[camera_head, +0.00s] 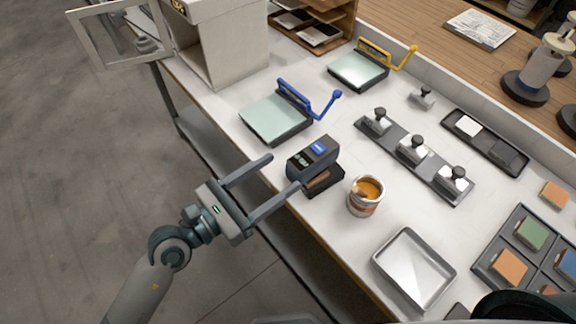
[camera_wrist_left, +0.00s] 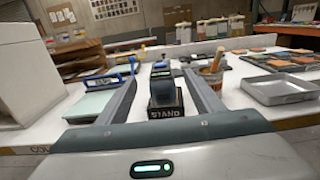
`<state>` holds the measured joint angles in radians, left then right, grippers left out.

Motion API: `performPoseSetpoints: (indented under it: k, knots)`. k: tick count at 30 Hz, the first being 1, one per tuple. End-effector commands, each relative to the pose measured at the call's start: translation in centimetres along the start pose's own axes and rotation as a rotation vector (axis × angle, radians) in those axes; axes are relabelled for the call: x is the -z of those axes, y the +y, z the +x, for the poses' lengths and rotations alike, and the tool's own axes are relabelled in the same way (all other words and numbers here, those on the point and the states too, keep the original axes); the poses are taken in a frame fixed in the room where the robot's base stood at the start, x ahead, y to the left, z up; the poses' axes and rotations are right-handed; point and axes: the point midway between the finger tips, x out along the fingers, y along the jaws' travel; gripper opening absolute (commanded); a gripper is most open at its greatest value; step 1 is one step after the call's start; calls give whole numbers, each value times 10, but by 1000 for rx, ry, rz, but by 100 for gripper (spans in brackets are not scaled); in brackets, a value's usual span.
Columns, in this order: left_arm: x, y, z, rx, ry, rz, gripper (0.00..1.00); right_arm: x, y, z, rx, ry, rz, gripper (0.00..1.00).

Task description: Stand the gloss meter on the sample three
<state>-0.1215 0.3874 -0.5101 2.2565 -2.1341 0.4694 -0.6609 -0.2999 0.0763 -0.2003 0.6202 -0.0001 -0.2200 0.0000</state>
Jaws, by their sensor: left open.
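The gloss meter (camera_head: 312,152) is a dark grey block with a blue display on top. It sits on a black stand (camera_head: 325,183) near the front edge of the table; the wrist view shows the meter (camera_wrist_left: 163,88) above the label STAND (camera_wrist_left: 166,113). My left gripper (camera_head: 283,172) is open and empty, just short of the meter, which appears between its fingers in the wrist view. Coloured sample panels, including green (camera_head: 531,233) and orange (camera_head: 509,265), lie in a dark compartmented tray (camera_head: 487,250) at right. I cannot tell which is sample three. My right gripper is not visible.
An open paint can (camera_head: 365,197) stands close right of the stand. An empty metal tray (camera_head: 413,266) lies farther right. A blue-handled press (camera_head: 275,118) and a row of knobbed blocks (camera_head: 413,150) stand behind. A white box (camera_head: 222,45) stands at the left end.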

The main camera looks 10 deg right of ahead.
Motion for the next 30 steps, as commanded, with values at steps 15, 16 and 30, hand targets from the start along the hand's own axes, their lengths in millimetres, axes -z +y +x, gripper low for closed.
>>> performPoseSetpoints:
  k: [15,16,30]
  knots:
    - [0,0,-9,1,0,-1,61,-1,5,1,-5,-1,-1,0]
    - [0,0,-8,1,0,-1,61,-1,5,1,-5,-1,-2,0]
    - [0,0,-8,1,0,-1,61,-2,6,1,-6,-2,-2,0]
